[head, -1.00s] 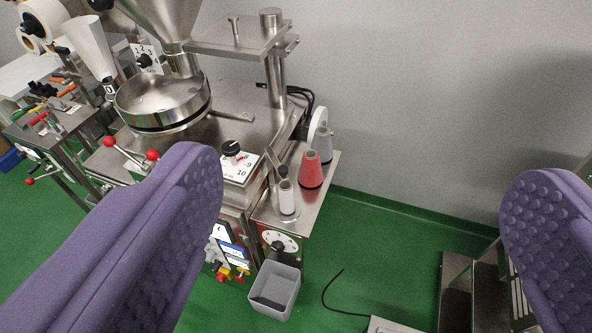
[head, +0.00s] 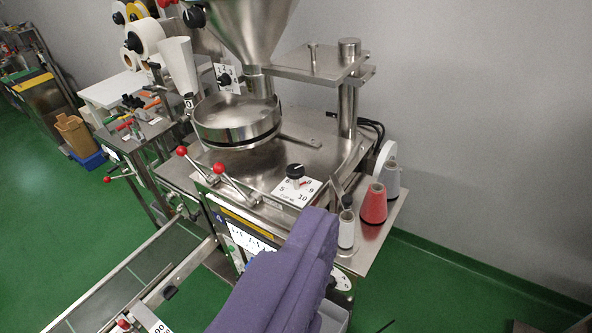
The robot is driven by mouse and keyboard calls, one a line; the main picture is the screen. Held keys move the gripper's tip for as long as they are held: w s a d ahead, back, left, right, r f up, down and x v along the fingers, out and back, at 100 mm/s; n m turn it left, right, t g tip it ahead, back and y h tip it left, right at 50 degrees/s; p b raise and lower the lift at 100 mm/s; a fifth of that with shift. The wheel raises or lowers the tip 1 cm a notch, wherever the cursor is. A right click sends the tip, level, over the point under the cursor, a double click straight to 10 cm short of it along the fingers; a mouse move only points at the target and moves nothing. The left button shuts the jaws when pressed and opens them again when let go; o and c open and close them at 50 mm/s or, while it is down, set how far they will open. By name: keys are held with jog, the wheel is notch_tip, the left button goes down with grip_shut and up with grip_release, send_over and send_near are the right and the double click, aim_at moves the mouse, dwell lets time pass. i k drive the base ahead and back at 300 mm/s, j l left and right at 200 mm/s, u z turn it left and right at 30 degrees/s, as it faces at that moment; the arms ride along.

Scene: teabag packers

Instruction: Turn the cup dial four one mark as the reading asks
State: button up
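A black dial knob (head: 295,171) sits on a white plate (head: 287,190) on top of the steel machine; the plate carries numbers including 5, 9 and 10 and small lettering that looks like "cup". A small red mark shows just below the knob; exactly where the knob points is too small to tell. A white panel with dark characters (head: 252,238) is on the machine's front, not clearly readable. My purple gripper (head: 320,220) appears shut and empty, its fingers together. It reaches up from the bottom middle, below and right of the dial in the picture, and hides part of the machine's front.
Two red-ball levers (head: 219,169) stand left of the dial. Thread cones (head: 373,203) stand on a shelf at right. A steel pan (head: 236,121) and hopper are behind. A grey bin (head: 335,316) is partly hidden below. A conveyor (head: 140,280) runs at lower left.

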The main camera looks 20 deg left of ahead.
aim_at(295, 171)
jog(key=i+j, duration=0.45)
jog(key=j, duration=0.3)
jog(key=i+j, duration=0.25)
jog(key=i+j+z, duration=0.1)
jog(key=i, duration=0.8)
